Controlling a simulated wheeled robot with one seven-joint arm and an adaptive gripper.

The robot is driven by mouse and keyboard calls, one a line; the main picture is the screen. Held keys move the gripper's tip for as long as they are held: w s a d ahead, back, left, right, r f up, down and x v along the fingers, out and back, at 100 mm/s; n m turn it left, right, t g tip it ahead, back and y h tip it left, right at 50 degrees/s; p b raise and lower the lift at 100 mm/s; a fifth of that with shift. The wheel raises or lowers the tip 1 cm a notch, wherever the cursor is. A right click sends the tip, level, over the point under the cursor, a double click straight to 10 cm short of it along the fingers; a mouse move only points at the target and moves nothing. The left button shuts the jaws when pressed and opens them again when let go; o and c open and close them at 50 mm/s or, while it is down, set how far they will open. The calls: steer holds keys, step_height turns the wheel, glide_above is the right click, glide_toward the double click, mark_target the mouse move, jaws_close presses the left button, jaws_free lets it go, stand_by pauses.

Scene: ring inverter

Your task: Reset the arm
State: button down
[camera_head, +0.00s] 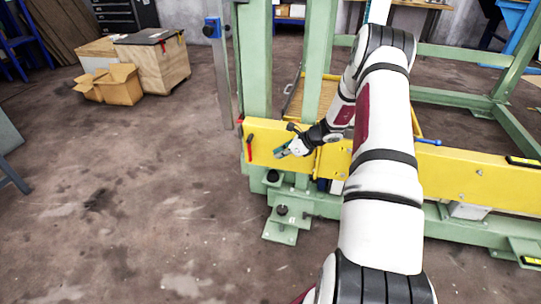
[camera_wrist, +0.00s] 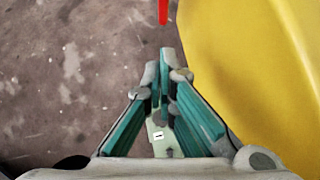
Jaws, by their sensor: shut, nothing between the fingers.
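My arm (camera_head: 380,150) reaches up and forward from the bottom of the head view and bends down to the left at its elbow. My gripper (camera_head: 281,152) is near the left end of the yellow beam (camera_head: 480,182) and is shut and empty. In the wrist view my gripper (camera_wrist: 165,62) has its teal-padded fingers together at the tips. The yellow surface (camera_wrist: 255,60) lies close on the right there. A red handle (camera_wrist: 163,10) shows just past the fingertips. I cannot tell whether the gripper touches the beam.
A green steel frame (camera_head: 254,60) stands behind the yellow beam. The red handle (camera_head: 250,146) sits on the beam's left end, and a blue handle (camera_head: 429,142) is on the right. A wooden crate (camera_head: 160,62) and a cardboard box (camera_head: 120,86) stand at the back left. The left floor is clear.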

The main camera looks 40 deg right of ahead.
steer(key=shift+v, duration=1.15)
steer(key=s+a+r+n+g+y, duration=0.25)
steer(key=a+r+n, duration=0.95)
steer(key=a+r, duration=0.9)
steer(key=s+a+r+n+g, duration=0.3)
steer(key=s+a+r+n, duration=0.2)
steer(key=s+a+r, duration=0.25)
steer(key=s+a+r+n+g+h, duration=0.1)
steer(key=s+a+r+n, duration=0.15)
steer(key=s, duration=0.35)
steer(key=s+a+r+n+h, duration=0.1)
steer(key=s+n, duration=0.2)
steer(key=s, duration=0.3)
steer(key=s+a+r+n+g+h, duration=0.1)
steer(key=s+a+r+n, duration=0.1)
steer(key=s, duration=0.4)
steer(key=s+d+f+n+h, duration=0.15)
steer(key=s+n+h, duration=0.35)
steer(key=s, duration=0.9)
step_height(320, 180, up, 29)
steer(key=d+n+t+y+p, duration=0.1)
steer(key=t+p, duration=0.2)
steer(key=p, duration=2.4)
steer(key=shift+f, duration=0.2)
